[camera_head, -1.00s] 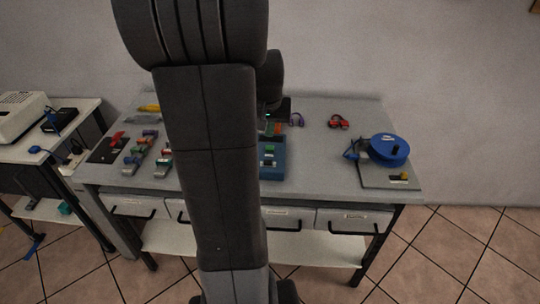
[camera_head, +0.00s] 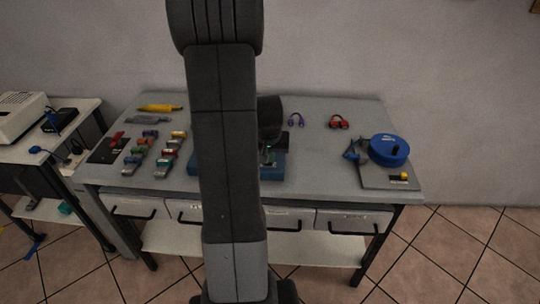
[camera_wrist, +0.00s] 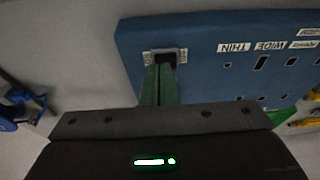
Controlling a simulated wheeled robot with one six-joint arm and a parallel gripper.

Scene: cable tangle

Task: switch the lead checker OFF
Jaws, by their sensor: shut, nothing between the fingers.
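The lead checker is a blue box (camera_head: 278,168) on the table in the head view, partly hidden behind my arm. In the wrist view its blue top face (camera_wrist: 215,75) fills the upper right, with white labels reading THIN and WIDE and several dark slots. A small dark switch (camera_wrist: 167,57) sits near its left corner, between pale labels too small to read. My gripper (camera_wrist: 160,72) has its green fingers shut and empty, with the tips at or just over the switch. I cannot tell whether they touch it, or which way the switch is set.
A blue reel (camera_head: 389,150) stands on a grey plate at the table's right. Purple (camera_head: 296,120) and red (camera_head: 339,121) looped leads lie at the back. Coloured connector blocks (camera_head: 165,152) lie left of the checker.

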